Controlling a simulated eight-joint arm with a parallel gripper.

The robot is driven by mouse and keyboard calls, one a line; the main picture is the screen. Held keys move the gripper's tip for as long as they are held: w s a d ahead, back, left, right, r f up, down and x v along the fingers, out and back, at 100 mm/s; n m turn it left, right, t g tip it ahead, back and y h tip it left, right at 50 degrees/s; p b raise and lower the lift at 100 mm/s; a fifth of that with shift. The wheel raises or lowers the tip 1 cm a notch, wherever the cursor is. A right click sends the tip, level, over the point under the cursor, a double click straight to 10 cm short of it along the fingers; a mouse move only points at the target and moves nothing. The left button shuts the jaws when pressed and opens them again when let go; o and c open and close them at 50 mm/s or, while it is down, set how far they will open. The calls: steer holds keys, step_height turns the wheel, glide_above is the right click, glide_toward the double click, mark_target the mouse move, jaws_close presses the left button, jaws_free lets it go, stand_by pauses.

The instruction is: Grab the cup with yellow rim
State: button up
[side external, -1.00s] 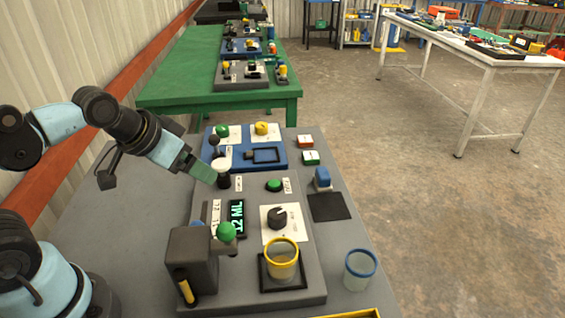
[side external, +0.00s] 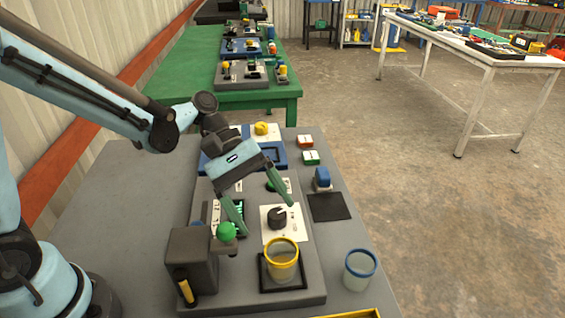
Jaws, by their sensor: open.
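The cup with the yellow rim (side external: 282,262) stands upright on a dark square pad (side external: 297,281) at the front right of the grey control panel. It looks clear, with some amber content low inside. My gripper (side external: 268,219) is open and empty, its two green fingers spread wide and pointing down toward the front. It is above the panel, behind the cup and slightly left of it, apart from it. The fingers partly hide the display and the green button.
A clear cup with a blue rim (side external: 360,268) stands right of the panel. A green-knobbed lever (side external: 226,232) and a dark grey block (side external: 192,262) rise left of the cup. A black dial (side external: 277,218) sits behind it. A yellow edge (side external: 352,314) shows at the front.

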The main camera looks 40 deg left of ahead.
mark_target(288, 266)
steer(key=shift+d+f+n+g+h, duration=0.5)
steer(key=shift+d+n+g+h, duration=0.15)
steer(key=shift+g, duration=0.25)
steer(key=shift+s+d+f+n+g+h, duration=0.45)
steer(key=shift+g+h, duration=0.2)
steer(key=shift+g, duration=0.25)
steer(key=x, duration=0.7)
steer(key=shift+s+d, duration=0.15)
steer(key=shift+s, duration=0.05)
steer(key=c, duration=1)
steer(key=shift+c, duration=0.2)
